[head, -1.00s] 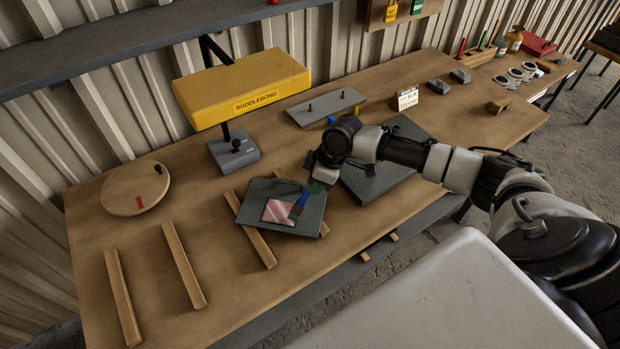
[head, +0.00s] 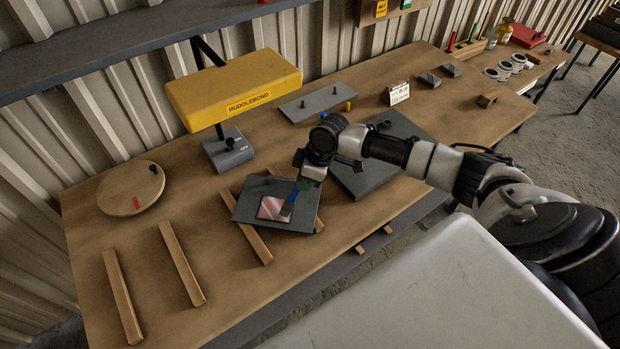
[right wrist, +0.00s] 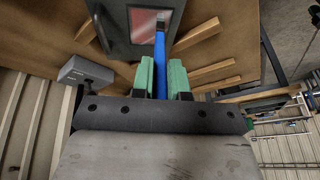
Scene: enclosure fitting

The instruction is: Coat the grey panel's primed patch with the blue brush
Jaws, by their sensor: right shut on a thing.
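The grey panel (head: 248,206) lies on wooden strips on the bench, with a pale pink primed patch (head: 270,208) on its face. In the right wrist view the patch (right wrist: 141,26) shows on the panel (right wrist: 117,41). My right gripper (head: 308,177) is over the panel's right part, shut on the blue brush (head: 291,196). In the right wrist view the brush (right wrist: 160,62) stands between the green fingers of my right gripper (right wrist: 161,78), its tip at the patch. I cannot tell whether the tip touches it. My left gripper is not in view.
A yellow lamp (head: 235,89) labelled RUDDLEBOND stands behind the panel on a grey base (head: 228,150). A dark grey plate (head: 362,178) lies right of the panel. A round wooden disc (head: 131,189) and loose wooden strips (head: 182,264) lie to the left, with bare bench between.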

